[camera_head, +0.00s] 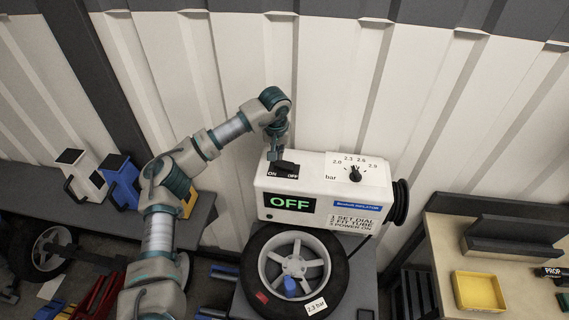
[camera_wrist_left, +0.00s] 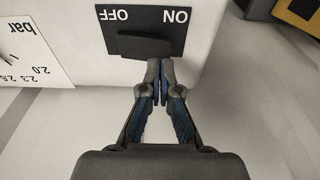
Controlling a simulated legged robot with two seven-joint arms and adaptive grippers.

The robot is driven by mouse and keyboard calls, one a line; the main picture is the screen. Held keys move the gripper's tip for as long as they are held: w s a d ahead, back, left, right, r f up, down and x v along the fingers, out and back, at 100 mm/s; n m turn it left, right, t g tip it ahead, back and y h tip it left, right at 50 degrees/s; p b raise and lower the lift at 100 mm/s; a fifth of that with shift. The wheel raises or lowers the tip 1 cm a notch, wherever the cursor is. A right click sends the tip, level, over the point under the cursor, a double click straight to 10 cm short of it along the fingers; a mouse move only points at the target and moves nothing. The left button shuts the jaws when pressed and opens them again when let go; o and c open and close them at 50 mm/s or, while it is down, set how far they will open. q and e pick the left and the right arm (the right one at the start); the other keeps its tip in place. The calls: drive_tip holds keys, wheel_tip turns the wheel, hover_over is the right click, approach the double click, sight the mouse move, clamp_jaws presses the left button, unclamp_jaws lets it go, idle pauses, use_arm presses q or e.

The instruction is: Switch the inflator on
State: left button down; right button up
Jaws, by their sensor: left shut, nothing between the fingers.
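The white inflator (camera_head: 330,188) stands on a grey stand, and its green display (camera_head: 290,203) reads OFF. On its top is a black plate marked ON and OFF with a black switch (camera_head: 287,167); the switch also shows in the left wrist view (camera_wrist_left: 142,46). My left gripper (camera_head: 274,156) is shut and empty, pointing down at the ON side of the switch. In the left wrist view its fingertips (camera_wrist_left: 160,68) are close by the ON-side end of the switch; I cannot tell whether they touch. My right gripper is not in view.
A dial (camera_head: 355,174) with bar marks sits on the inflator's top, right of the switch. A wheel (camera_head: 293,268) with a 2.3 bar tag lies in front. A table with a yellow tray (camera_head: 478,291) is at right. Blue and white containers stand on the left shelf.

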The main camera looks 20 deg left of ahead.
sight(278, 163)
use_arm(q)
drive_tip(key=shift+f+b, duration=0.5)
drive_tip(key=shift+f, duration=0.7)
idle(0.3)
drive_tip(key=shift+r, duration=0.1)
wheel_tip(278, 163, up, 7)
drive_tip(key=p, duration=0.5)
drive_tip(key=shift+p, duration=0.4)
drive_tip(key=shift+s, duration=0.1)
